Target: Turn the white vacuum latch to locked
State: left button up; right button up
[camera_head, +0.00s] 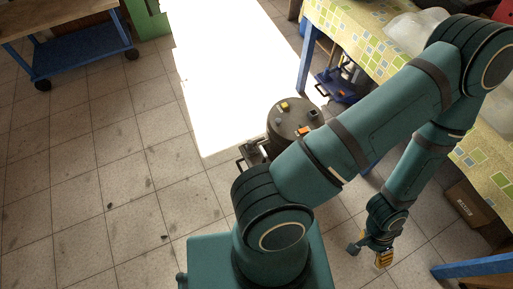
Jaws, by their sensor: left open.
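A dark round canister (283,123) stands on the floor near the middle of the view, with small yellow, orange and pale parts on its top. My right gripper is not seen.
A table with a green-and-yellow tiled cloth (350,33) runs along the upper right, with a clear bag on it. A blue wheeled cart (85,58) stands at the upper left. A cardboard box (470,203) lies at the right. The tiled floor at the left is clear.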

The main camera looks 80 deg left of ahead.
aim_at(259, 145)
jog(key=i+u, duration=0.25)
jog(key=u, duration=0.2)
jog(key=i+u, duration=0.3)
jog(key=u, duration=0.15)
jog(key=i+l+u, duration=0.1)
jog(key=i+u, duration=0.15)
jog(key=u, duration=0.2)
jog(key=i+u, duration=0.25)
jog(key=u, duration=0.2)
jog(key=i+l+u, duration=0.1)
jog(key=u, duration=0.3)
jog(key=i+l+u, duration=0.2)
jog(key=i+u, duration=0.25)
jog(key=i+l+u, duration=0.2)
jog(key=u, duration=0.15)
